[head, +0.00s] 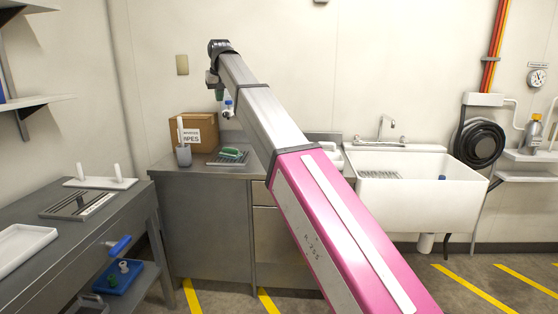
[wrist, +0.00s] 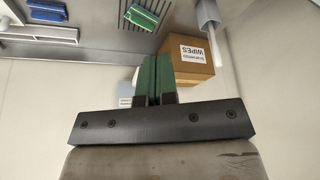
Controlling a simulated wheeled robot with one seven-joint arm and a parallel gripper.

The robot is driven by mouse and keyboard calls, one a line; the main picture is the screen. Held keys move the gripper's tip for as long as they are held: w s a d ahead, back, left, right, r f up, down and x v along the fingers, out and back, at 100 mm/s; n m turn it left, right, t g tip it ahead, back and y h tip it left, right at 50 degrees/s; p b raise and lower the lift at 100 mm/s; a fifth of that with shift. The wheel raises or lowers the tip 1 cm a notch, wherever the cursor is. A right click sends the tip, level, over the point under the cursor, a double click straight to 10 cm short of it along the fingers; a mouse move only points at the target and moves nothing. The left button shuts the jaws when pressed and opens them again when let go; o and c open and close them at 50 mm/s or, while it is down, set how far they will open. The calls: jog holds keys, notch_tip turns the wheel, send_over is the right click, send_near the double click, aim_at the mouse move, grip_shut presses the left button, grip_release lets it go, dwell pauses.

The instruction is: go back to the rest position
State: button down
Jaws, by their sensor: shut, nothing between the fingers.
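My gripper shows at the bottom middle of the wrist view, its two green fingers (wrist: 156,78) closed side by side with nothing between them. In the head view my arm reaches up and away across the middle, and my gripper (head: 219,94) hangs small at its far end, above the back counter. Its fingers are too small there to read.
A white sink (head: 415,205) is right, a grey bench (head: 70,255) left. Striped floor lies in front.

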jog(key=s+d+f+m+g, duration=0.1)
jog(key=d+f, duration=0.6)
jog(key=f, duration=0.5)
jog(key=s+d+f+h, duration=0.1)
jog(key=s+d+f, duration=0.1)
jog(key=d+f, duration=0.75)
jog(key=s+d+f+m+g, duration=0.1)
jog(key=d+f, duration=0.4)
jog(key=f, duration=0.9)
jog(key=s+d+f+m+g, duration=0.1)
jog(key=s+d+f, duration=0.9)
jog(key=s+f, duration=0.1)
jog(key=s+d+f+m+g, duration=0.1)
jog(key=s+d+f, duration=0.9)
jog(key=s+f, duration=0.2)
notch_tip(320, 180, down, 2)
jog(key=shift+s+d+f+m+h, duration=0.2)
jog(key=shift+s+f+m+h, duration=0.1)
jog(key=shift+m+h, duration=0.1)
